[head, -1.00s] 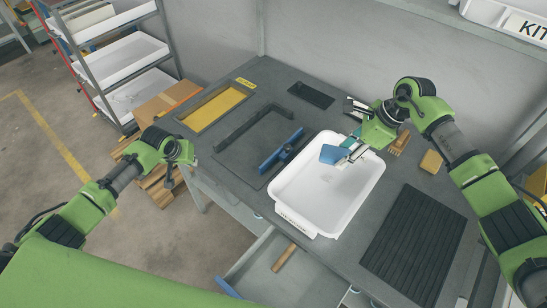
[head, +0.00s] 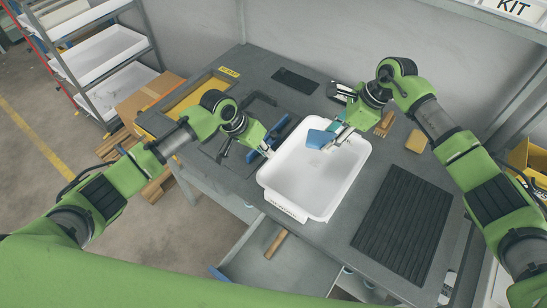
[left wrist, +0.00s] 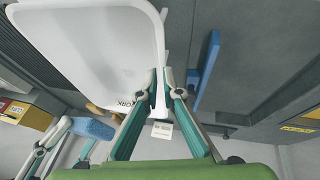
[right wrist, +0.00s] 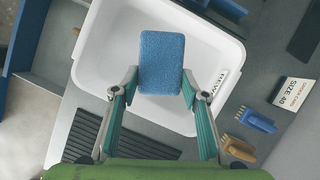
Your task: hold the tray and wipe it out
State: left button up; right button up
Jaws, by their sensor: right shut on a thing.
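The white tray (head: 300,195) lies on the grey bench, its interior facing up. My right gripper (head: 333,142) is shut on a blue sponge (head: 318,138), held over the tray's far part. In the right wrist view the sponge (right wrist: 162,62) sits between both fingertips, in front of the tray (right wrist: 95,60). Whether it touches the tray floor I cannot tell. My left gripper (head: 267,152) is at the tray's left rim. In the left wrist view its fingertips (left wrist: 165,85) are close together at the tray's edge (left wrist: 120,45); whether they clamp it is unclear.
A blue-handled bar (head: 277,132) stands close beside the left gripper. A black ribbed mat (head: 405,230) lies front right. An open drawer (head: 250,262) juts out below.

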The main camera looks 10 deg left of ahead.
aim_at(322, 164)
pick_arm(q)
jog(key=x, duration=0.8)
jog(key=shift+w+f, duration=0.1)
jog(key=shift+f, duration=0.15)
grip_shut()
pick_arm(e)
jog(key=w+f+m, duration=0.1)
jog(key=f, duration=0.2)
jog(key=w+f+m+t, duration=0.1)
jog(key=f+m, duration=0.1)
jog(key=f, duration=0.1)
jog(key=f+m, duration=0.1)
jog(key=f, duration=0.2)
jog(key=shift+w+a+f+t, duration=0.25)
jog(key=shift+w+f+t, duration=0.05)
jog(key=shift+w+f, duration=0.1)
jog(key=shift+f+h, duration=0.3)
jog(key=shift+f, duration=1.1)
jog(key=shift+d, duration=0.1)
jog(key=shift+w, duration=0.15)
